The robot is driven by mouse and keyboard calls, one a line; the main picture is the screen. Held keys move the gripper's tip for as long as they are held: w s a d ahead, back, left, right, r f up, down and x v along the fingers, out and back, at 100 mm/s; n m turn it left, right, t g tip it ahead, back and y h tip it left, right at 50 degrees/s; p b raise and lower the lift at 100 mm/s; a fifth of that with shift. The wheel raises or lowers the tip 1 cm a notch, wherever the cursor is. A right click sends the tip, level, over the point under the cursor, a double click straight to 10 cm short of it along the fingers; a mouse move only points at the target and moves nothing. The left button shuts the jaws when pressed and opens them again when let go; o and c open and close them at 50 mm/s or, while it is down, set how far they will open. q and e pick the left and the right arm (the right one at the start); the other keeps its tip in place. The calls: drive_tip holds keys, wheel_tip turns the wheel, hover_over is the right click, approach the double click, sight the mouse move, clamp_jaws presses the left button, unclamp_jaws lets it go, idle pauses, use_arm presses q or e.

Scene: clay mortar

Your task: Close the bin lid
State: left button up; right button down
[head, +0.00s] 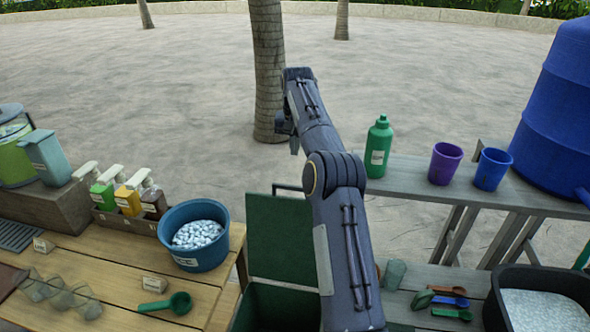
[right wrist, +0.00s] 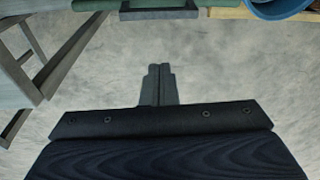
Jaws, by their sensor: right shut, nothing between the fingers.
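The green bin (head: 272,308) stands between the two tables, partly hidden by my right arm. Its green lid (head: 280,240) is open and stands up at the far side, with a dark handle (head: 287,187) on its top edge. My right arm reaches over the bin, and my right gripper (head: 293,142) is past the lid, pointing down. In the right wrist view the gripper (right wrist: 158,72) is shut and empty over the paved ground. The dark handle (right wrist: 160,10) shows at the top of that view, apart from the fingertips. My left gripper is not in view.
A blue bucket of white pebbles (head: 194,258) stands on the left table close to the bin. A green bottle (head: 378,145), purple cup (head: 445,163) and blue cup (head: 492,169) stand on the right bench. The paved ground beyond the lid is open, except for tree trunks.

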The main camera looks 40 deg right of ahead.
wheel_tip(320, 180, down, 11)
drive_tip(key=b, duration=0.2)
drive_tip(key=shift+s+a+r+m+g+b, duration=0.15)
drive_tip(key=shift+s+a+m+g+b, duration=0.15)
drive_tip(key=shift+s+m, duration=0.15)
idle(0.4)
